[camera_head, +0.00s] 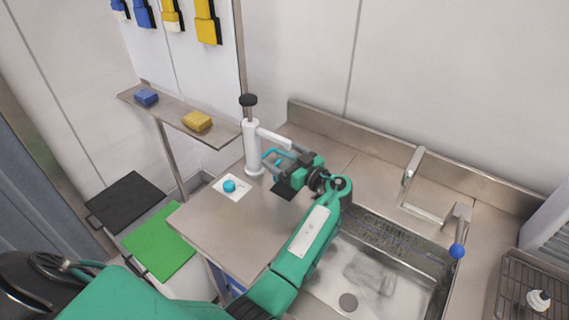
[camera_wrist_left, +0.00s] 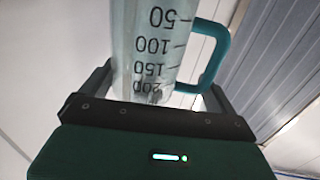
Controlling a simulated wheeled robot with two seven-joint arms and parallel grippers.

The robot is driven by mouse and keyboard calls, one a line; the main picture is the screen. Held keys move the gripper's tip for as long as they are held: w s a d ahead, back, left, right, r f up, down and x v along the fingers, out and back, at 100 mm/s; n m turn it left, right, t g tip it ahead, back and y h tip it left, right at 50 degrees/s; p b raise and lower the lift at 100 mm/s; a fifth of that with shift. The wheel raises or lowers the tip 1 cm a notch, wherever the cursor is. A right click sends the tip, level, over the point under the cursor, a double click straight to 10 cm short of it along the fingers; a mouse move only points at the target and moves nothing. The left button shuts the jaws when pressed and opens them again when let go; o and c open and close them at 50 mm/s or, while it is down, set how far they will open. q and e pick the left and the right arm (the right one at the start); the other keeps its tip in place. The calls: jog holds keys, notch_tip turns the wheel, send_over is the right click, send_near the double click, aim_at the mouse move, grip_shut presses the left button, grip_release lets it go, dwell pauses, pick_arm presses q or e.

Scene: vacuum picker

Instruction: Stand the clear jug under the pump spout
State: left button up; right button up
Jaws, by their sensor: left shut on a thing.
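The clear jug (camera_wrist_left: 155,45) has black volume marks and a teal handle (camera_wrist_left: 212,50); in the left wrist view it stands between the fingers of my left gripper (camera_wrist_left: 155,92). In the head view the left gripper (camera_head: 290,168) is shut on the jug, beside the pump at the back of the steel counter. Only teal parts of the jug (camera_head: 272,153) show clearly there; its body is mostly hidden. The white pump (camera_head: 252,150) has a black knob on top, and its spout (camera_head: 275,139) points right, just above the jug and gripper. Whether they touch is unclear. My right gripper is out of view.
A white plate with a teal knob (camera_head: 229,186) is set in the counter left of the pump. A sink (camera_head: 348,280) with a tap (camera_head: 412,165) lies to the right. A shelf (camera_head: 165,116) with two sponges is at the left. The counter's front is clear.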

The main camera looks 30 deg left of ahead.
aim_at(284, 169)
pick_arm(q)
jog(key=shift+f+p, duration=0.4)
notch_tip(284, 169, down, 2)
jog(key=shift+f+p, duration=0.25)
jog(key=shift+p, duration=0.2)
jog(key=shift+f, duration=0.1)
jog(key=shift+f+b, duration=0.15)
jog(key=shift+b, duration=0.25)
jog(key=shift+f+b, duration=0.4)
jog(key=shift+b, duration=0.45)
jog(key=o, duration=0.7)
jog(key=shift+s, duration=0.1)
jog(key=shift+o, duration=0.2)
